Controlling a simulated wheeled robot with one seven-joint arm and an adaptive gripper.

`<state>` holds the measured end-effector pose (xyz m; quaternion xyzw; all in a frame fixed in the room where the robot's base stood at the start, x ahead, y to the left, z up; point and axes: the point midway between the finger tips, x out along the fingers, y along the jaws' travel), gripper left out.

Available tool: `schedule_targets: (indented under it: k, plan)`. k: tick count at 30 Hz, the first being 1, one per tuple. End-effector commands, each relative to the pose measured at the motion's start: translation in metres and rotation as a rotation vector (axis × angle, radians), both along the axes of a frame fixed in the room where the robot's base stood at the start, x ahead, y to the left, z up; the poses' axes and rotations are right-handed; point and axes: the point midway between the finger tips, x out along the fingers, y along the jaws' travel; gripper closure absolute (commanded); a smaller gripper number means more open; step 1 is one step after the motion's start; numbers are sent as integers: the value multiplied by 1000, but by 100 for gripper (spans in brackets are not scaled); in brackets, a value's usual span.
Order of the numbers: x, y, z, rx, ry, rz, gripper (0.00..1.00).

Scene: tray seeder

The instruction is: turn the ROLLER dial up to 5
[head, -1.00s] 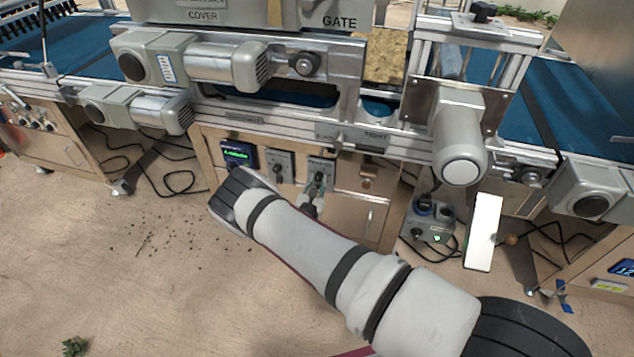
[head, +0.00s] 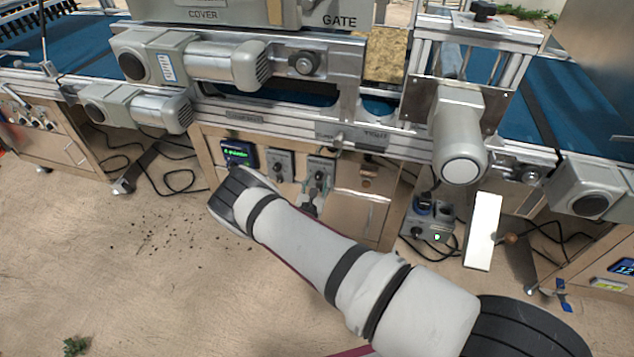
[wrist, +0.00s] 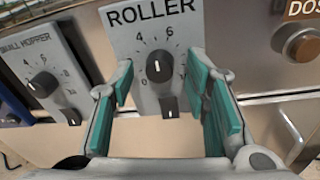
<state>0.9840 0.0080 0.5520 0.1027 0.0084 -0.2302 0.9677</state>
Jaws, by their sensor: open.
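The ROLLER dial (wrist: 160,66) is a black knob on a grey panel, in the middle of the wrist view. Its white mark points roughly straight up, between the printed 4 and 6. A small black switch (wrist: 170,106) sits below it. My gripper (wrist: 161,72) is open, with a teal-padded finger on each side of the dial and a gap between each finger and the knob. In the head view the ROLLER panel (head: 321,170) is on the cabinet front, and my gripper (head: 311,200) is just below it, partly hidden by my arm.
The SMALL HOPPER dial (wrist: 42,84) is on a panel to the left. An orange-labelled button (wrist: 299,46) and a metal door handle (wrist: 290,125) are to the right. A display (head: 239,153) is at the cabinet's left, and a motor housing (head: 461,150) juts out at the right.

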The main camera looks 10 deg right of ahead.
Motion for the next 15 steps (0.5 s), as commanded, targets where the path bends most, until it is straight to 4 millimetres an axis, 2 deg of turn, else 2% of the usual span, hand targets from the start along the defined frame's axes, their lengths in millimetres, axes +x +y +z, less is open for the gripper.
schedule_targets:
  k: [5, 15]
  plan:
    - [-20, 12, 1, -1, 2, 3, 57]
    - [-81, 41, 5, 0, 2, 1, 57]
